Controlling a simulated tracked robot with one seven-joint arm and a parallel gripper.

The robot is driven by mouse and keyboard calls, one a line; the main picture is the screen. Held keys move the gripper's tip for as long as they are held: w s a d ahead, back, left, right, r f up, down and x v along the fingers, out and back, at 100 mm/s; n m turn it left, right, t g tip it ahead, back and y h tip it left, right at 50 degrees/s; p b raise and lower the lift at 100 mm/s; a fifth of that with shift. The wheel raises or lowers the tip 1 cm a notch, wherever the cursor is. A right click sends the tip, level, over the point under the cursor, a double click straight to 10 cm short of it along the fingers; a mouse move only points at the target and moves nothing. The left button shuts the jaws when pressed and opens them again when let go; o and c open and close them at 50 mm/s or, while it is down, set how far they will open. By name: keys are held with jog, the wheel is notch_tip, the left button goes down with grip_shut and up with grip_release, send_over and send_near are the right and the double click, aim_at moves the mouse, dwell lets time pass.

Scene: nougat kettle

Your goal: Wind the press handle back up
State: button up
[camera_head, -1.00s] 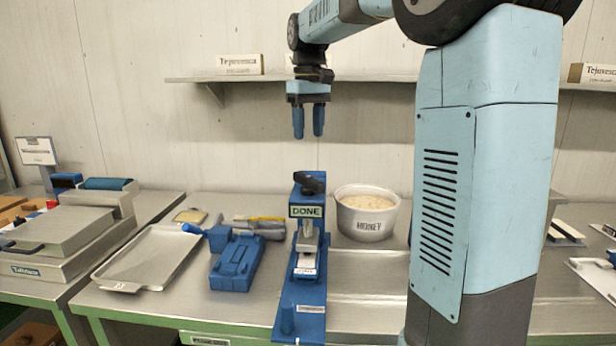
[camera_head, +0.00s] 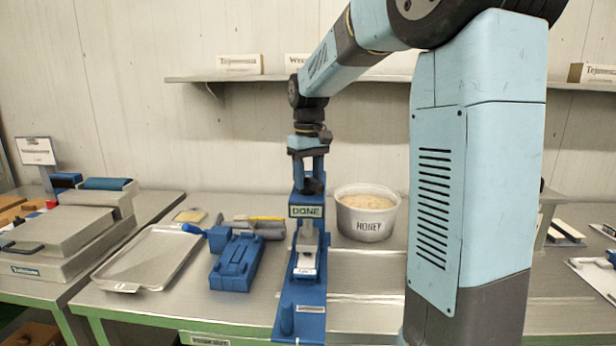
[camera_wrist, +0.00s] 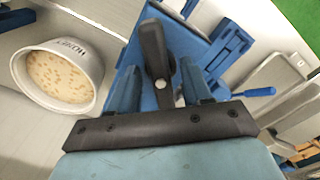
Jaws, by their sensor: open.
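The blue press (camera_head: 302,289) stands on the steel table in the middle of the head view, with a sign reading "DONE" on its front. Its black handle (camera_head: 312,185) sits on top; in the wrist view the handle (camera_wrist: 155,50) is a dark bar running between the fingers. My gripper (camera_head: 309,178) is open and points straight down at the top of the press. In the wrist view its two blue fingers (camera_wrist: 160,84) stand on either side of the handle, apart from each other. I cannot tell whether either finger touches the handle.
A white honey tub (camera_head: 366,228) stands close to the right of the press. A blue device with a lever (camera_head: 236,262) and a steel tray (camera_head: 150,258) lie to the left. A wall shelf (camera_head: 260,78) runs behind my arm.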

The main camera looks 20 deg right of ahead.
grip_shut()
dwell(0.4)
jog(key=n, duration=0.4)
jog(key=shift+n, duration=0.4)
jog(key=n, duration=0.5)
jog(key=shift+w+d, duration=0.1)
jog(key=n, duration=0.9)
jog(key=shift+w+n, duration=0.15)
jog(key=shift+n, duration=0.25)
